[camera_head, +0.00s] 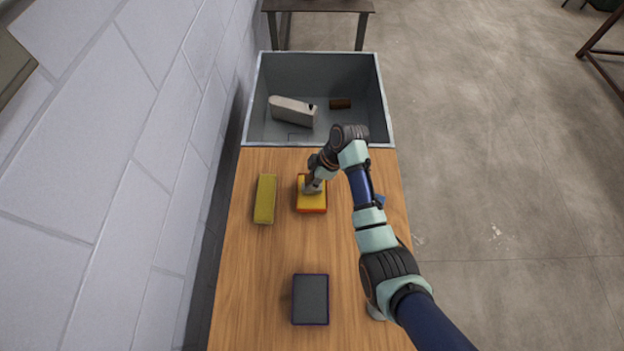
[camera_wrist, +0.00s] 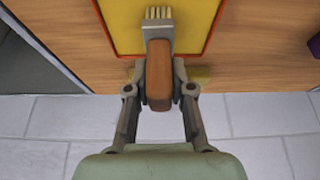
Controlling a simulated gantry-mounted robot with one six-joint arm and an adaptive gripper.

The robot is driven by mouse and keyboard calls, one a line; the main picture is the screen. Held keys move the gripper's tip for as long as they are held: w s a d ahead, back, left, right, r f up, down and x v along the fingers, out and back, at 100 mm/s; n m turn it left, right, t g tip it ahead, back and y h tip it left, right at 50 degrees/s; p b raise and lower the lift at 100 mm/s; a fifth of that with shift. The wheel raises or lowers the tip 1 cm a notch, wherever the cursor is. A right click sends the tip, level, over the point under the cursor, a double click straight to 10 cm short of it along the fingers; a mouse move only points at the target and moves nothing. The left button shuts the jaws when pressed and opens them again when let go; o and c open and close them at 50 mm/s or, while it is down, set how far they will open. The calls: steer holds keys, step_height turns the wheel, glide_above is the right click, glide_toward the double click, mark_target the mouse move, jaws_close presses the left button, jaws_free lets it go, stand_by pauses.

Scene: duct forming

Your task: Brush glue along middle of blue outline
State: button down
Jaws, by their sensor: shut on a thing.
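My gripper (camera_head: 313,186) is shut on a brush (camera_wrist: 158,80) with a brown handle, a grey ferrule and pale bristles. The bristle end is over a yellow panel with a red-orange outline (camera_head: 312,203), which also fills the top of the wrist view (camera_wrist: 120,25). I cannot tell whether the bristles touch it. A dark grey block with a blue-purple outline (camera_head: 311,298) lies on the table nearer the front, apart from my gripper. A purple corner (camera_wrist: 315,45) shows at the right edge of the wrist view.
A plain yellow block (camera_head: 265,199) lies left of the red-outlined panel. A grey bin (camera_head: 258,105) at the table's far end holds a pale piece (camera_head: 293,111) and a brown piece (camera_head: 340,103). The wooden table (camera_head: 260,270) has free room mid-front.

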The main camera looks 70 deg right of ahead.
step_height(320, 180, up, 7)
steer(key=p, duration=0.7)
steer(key=shift+w+a, duration=0.1)
